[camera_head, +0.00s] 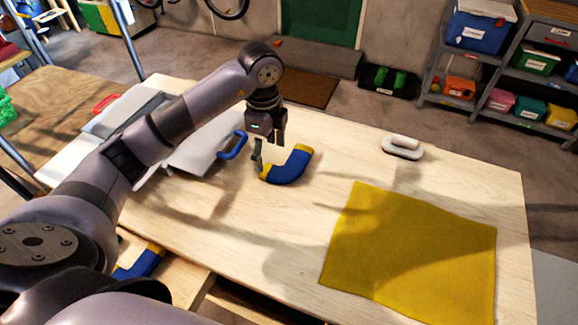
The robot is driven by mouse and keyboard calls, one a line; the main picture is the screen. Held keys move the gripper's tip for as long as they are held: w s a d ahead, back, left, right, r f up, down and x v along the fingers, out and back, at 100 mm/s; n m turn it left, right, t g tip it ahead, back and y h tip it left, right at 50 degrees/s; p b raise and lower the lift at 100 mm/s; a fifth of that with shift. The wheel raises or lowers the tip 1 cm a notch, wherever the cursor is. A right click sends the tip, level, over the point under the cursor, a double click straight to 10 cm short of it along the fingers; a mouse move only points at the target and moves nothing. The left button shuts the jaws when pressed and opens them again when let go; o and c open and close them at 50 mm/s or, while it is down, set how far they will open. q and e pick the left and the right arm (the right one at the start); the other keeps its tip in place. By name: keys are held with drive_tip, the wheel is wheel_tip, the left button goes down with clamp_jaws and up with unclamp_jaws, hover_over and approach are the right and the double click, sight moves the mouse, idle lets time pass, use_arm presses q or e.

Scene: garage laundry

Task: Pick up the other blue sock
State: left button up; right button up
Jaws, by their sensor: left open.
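A blue sock with yellow ends (292,167) lies bent on the light wooden table, just in front of my left gripper. My left gripper (268,150) is open, with its fingers pointing down at the left end of this sock. One finger reaches close to the sock's yellow end; I cannot tell whether it touches. Another blue and yellow sock (144,262) lies at the lower left, partly hidden by my left arm. My right gripper is not in view.
A yellow cloth (412,248) lies flat on the table (487,183) at the right. A white brush-like item (402,146) stands near the back edge. Grey-white boards with a blue handle (232,146) and a red handle (106,103) lie at the left. Shelves with bins (501,100) stand behind.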

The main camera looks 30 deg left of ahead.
sight(268, 169)
use_arm(q)
wheel_tip(268, 169, down, 2)
drive_tip(key=shift+f, duration=0.25)
drive_tip(key=f, duration=0.1)
drive_tip(key=f+p, duration=0.1)
drive_tip(key=f, duration=0.2)
drive_tip(key=shift+w+a+f+p, duration=0.15)
drive_tip(key=shift+w+a+p, duration=0.15)
drive_tip(key=shift+p, duration=0.1)
drive_tip(key=shift+f, duration=0.45)
drive_tip(key=c, duration=1.2)
